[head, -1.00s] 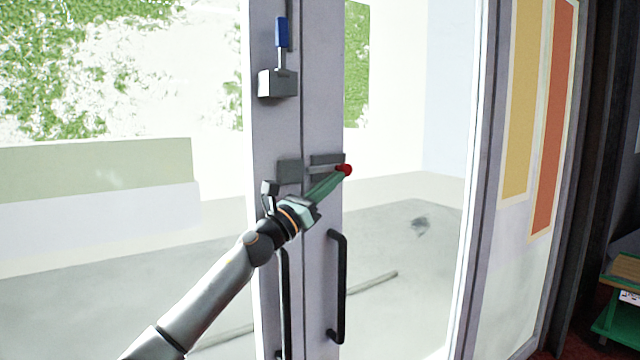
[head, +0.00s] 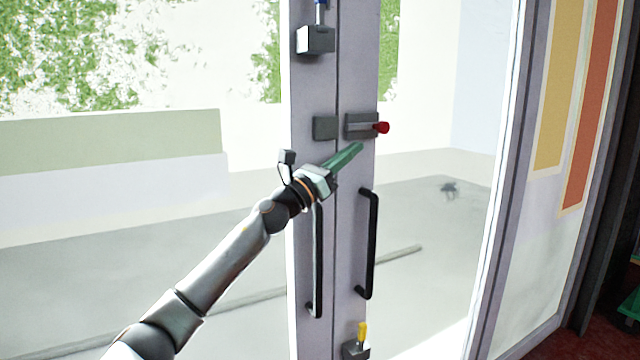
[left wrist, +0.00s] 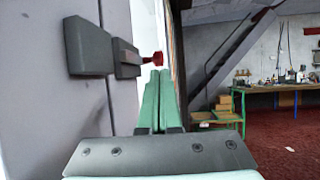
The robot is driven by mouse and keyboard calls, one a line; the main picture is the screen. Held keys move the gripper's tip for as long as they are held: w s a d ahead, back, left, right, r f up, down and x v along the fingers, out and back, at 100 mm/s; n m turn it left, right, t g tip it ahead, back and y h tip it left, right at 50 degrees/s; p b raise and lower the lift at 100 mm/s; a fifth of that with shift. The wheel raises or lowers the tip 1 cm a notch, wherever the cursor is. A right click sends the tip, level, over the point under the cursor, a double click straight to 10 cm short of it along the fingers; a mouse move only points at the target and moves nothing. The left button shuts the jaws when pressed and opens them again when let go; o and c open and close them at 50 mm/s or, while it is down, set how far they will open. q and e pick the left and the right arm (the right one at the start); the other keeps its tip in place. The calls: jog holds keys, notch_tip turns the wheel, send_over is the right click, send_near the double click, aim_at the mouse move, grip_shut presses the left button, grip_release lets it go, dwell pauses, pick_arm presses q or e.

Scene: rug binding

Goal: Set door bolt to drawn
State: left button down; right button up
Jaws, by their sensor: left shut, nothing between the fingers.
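The door bolt with a red knob (head: 382,128) sits on the right door leaf, its grey body (head: 361,119) beside a grey keeper block (head: 325,128) on the left leaf. The knob is at the body's right end, away from the keeper. A gap shows between body and keeper in the head view. My left gripper (head: 357,147) is shut and empty, its green fingers just below the bolt, apart from the knob. In the left wrist view, the red knob (left wrist: 157,58) shows just beyond the fingertips (left wrist: 158,76). My right gripper is not in view.
A blue-handled bolt (head: 316,40) is above and a yellow-handled one (head: 357,348) below. Black pull handles (head: 370,245) stand out from the door below the bolt. A green-legged workbench (left wrist: 270,90) is farther off in the left wrist view.

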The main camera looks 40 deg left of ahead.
pick_arm(q)
jog(key=b+v, duration=0.3)
jog(key=v, duration=0.4)
jog(key=shift+a+f, duration=0.2)
jog(key=shift+f, duration=0.2)
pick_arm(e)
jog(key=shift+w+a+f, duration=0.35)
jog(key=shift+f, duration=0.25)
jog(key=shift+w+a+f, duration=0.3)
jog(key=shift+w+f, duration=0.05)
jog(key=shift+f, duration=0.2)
pick_arm(q)
jog(key=shift+s, duration=0.1)
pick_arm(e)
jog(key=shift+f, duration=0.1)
